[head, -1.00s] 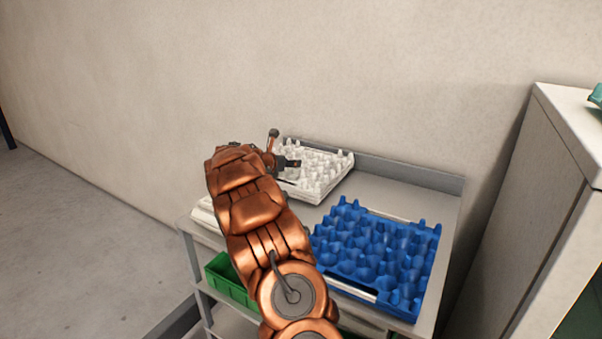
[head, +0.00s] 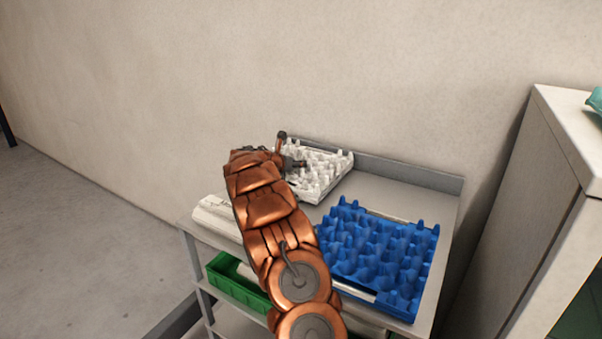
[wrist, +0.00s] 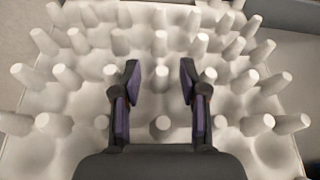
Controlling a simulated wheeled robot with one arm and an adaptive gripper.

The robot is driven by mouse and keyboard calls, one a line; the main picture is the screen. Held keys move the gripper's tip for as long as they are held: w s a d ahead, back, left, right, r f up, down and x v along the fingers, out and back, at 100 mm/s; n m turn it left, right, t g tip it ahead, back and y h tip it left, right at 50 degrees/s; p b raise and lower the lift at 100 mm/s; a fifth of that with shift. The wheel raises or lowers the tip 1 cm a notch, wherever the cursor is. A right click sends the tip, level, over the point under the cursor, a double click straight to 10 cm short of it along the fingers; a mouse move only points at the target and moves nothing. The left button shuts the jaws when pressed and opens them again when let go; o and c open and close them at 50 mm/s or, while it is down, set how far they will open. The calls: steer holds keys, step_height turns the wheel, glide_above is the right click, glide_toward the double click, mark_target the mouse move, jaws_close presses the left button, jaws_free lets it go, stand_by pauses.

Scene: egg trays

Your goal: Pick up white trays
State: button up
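A white egg tray (head: 327,170) with rows of upright pegs lies at the back of the grey table, partly hidden behind my arm. In the wrist view the white tray (wrist: 62,104) fills most of the picture. My gripper (wrist: 160,75) is open above it, its two fingers apart among the pegs with one peg between them. I cannot tell whether the fingers touch the tray. In the head view the arm hides most of the gripper. Another white item (head: 216,214), perhaps a tray or carton, lies at the table's front left, partly covered by the arm.
A blue egg tray (head: 380,250) lies on the right of the grey table (head: 392,192). A green crate (head: 236,284) sits on the shelf below. A pale cabinet (head: 560,150) stands at the right, and a plain wall rises behind the table.

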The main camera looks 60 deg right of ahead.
jaws_close()
stand_by(0.3)
steer(key=shift+r, duration=0.1)
stand_by(0.4)
